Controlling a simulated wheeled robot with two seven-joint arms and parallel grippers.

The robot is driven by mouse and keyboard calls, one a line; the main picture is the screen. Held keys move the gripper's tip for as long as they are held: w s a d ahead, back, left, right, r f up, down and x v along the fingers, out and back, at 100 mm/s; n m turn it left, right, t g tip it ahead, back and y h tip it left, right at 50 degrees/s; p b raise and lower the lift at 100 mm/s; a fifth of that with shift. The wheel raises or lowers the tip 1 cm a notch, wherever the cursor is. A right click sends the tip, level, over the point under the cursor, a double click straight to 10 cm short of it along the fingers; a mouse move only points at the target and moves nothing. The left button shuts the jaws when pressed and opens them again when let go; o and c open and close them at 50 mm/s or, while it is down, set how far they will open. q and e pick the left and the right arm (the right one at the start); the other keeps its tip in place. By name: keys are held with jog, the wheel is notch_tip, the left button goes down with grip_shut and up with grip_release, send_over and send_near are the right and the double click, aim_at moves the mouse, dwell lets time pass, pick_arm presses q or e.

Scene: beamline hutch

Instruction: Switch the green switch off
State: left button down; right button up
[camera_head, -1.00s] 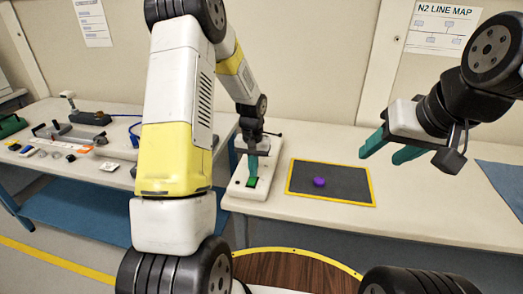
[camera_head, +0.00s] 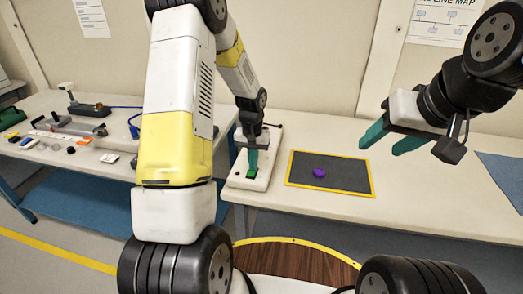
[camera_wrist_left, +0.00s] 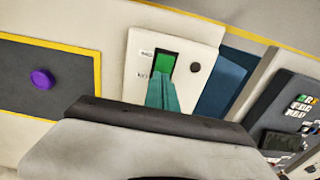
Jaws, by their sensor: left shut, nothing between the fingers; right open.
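The green switch (camera_head: 251,173) sits on a white switch box on the table at the centre. In the left wrist view the green switch (camera_wrist_left: 164,62) shows in a dark frame on the white panel (camera_wrist_left: 136,85), with small labels beside it and a dark round knob (camera_wrist_left: 195,67). My left gripper (camera_head: 253,164) is shut and empty, pointing down with its teal fingertips right at the switch. In the left wrist view its fingertips (camera_wrist_left: 162,82) cover the switch's near end; I cannot tell whether they touch it. My right gripper (camera_head: 380,143) is open and empty above the table at the right.
A dark mat (camera_head: 335,180) with a yellow border lies right of the switch box, with a purple round object (camera_head: 318,173) on it. A side table at the left carries several small items and a tool (camera_head: 90,108). The table's front right is clear.

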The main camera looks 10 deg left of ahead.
pick_arm(q)
jog(key=shift+s+r, duration=0.1)
jog(key=shift+s, duration=0.55)
notch_tip(320, 180, up, 14)
dwell(0.3)
jog(key=shift+w, duration=0.1)
